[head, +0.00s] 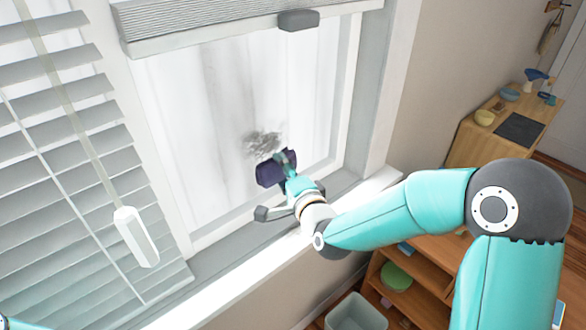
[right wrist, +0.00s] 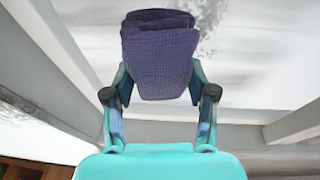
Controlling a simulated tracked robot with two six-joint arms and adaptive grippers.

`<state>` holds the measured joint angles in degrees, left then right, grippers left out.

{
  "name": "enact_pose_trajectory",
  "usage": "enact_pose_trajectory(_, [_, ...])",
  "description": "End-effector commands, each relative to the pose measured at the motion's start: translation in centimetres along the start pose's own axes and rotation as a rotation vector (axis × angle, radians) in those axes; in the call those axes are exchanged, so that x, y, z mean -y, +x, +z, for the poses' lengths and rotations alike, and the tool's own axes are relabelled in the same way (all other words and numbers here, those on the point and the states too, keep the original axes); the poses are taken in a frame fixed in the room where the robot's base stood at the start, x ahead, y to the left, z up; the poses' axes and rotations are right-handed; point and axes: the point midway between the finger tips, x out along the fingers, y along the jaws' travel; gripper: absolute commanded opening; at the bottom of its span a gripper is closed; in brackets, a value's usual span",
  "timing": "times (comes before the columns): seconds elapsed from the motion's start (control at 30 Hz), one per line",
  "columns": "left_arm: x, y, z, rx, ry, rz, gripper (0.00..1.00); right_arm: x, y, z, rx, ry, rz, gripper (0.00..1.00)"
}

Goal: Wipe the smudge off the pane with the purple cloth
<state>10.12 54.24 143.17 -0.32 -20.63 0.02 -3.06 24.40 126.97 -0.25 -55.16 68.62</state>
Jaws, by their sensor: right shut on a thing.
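The purple cloth (head: 268,174) is folded and held in my right gripper (head: 285,160), which is shut on it. The cloth also fills the upper middle of the right wrist view (right wrist: 160,68), between the two fingers (right wrist: 160,85). The smudge (head: 262,142) is a grey, speckled patch on the pane (head: 205,110). The cloth is just below the smudge in the head view, close to its lower edge. In the right wrist view part of the smudge (right wrist: 210,32) shows beside the cloth's upper right. I cannot tell whether the cloth touches the pane. My left gripper is out of view.
A slatted blind (head: 60,180) with a white pull (head: 135,236) hangs at the left. A rolled blind (head: 220,25) spans the top of the pane. The window sill (head: 225,285) runs below. A wooden shelf (head: 440,265) and a grey bin (head: 355,312) stand at the lower right.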

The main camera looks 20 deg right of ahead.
Motion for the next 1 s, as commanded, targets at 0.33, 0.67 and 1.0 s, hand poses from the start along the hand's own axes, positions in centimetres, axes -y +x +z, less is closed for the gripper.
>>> enact_pose_trajectory(0.33, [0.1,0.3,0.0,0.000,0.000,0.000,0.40,1.3,-0.4,-3.1,-0.141,0.039,-0.080,0.29])
enact_pose_trajectory(0.67, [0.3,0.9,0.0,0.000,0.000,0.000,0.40,1.1,-0.5,-3.0,-0.140,0.038,-0.080,0.29])
enact_pose_trajectory(1.0, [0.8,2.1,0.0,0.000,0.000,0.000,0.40,1.4,1.6,-2.5,-0.142,0.037,-0.079,0.29])
